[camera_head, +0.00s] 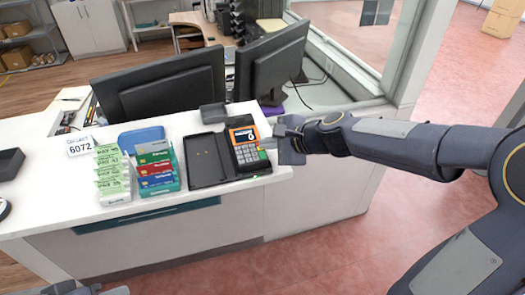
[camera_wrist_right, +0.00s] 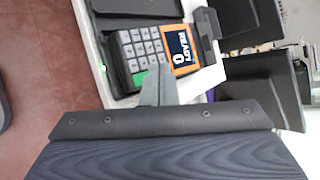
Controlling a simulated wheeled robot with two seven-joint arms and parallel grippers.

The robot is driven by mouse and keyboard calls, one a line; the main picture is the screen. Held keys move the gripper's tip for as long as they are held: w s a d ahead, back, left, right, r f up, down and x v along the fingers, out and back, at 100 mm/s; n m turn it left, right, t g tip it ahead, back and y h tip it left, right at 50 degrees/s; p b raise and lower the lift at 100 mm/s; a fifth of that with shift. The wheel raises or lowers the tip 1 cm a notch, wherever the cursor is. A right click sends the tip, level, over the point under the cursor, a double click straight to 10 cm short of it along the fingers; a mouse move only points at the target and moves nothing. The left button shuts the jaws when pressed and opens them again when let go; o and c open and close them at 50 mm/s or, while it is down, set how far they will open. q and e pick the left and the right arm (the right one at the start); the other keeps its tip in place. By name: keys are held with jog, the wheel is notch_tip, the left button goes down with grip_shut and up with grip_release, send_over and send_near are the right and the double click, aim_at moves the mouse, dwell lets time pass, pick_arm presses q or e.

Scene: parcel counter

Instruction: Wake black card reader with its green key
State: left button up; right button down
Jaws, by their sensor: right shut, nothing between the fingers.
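The black card reader (camera_head: 245,150) stands at the right end of the white counter, with an orange panel, a lit screen with white characters and grey keys. It also shows in the right wrist view (camera_wrist_right: 130,62), where its green key (camera_wrist_right: 138,78) is partly visible beside my fingertips. My right gripper (camera_head: 270,143) is shut and empty, reaching in from the right at the reader's key side. In the right wrist view its fingertips (camera_wrist_right: 158,84) overlap the keypad's edge by the green key; I cannot tell whether they touch.
A black open tray (camera_head: 207,160) lies left of the reader. Two monitors (camera_head: 160,85) rise behind. The counter's front edge is close to the reader.

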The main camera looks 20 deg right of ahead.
jog(key=r+p, duration=0.2)
jog(key=r, duration=0.1)
jog(key=shift+s+r, duration=0.2)
jog(key=shift+s, duration=0.2)
jog(key=s+d+f+n+g+h, duration=0.1)
jog(key=s+d+f+n, duration=0.1)
jog(key=s+n, duration=0.6)
jog(key=s+d+f+n+g+h, duration=0.1)
jog(key=s+n, duration=0.7)
jog(key=s, duration=1)
jog(key=shift+s+d+f+g+h, duration=0.45)
jog(key=shift+d+g, duration=0.25)
jog(key=shift+d, duration=0.25)
jog(key=shift+w+r, duration=0.1)
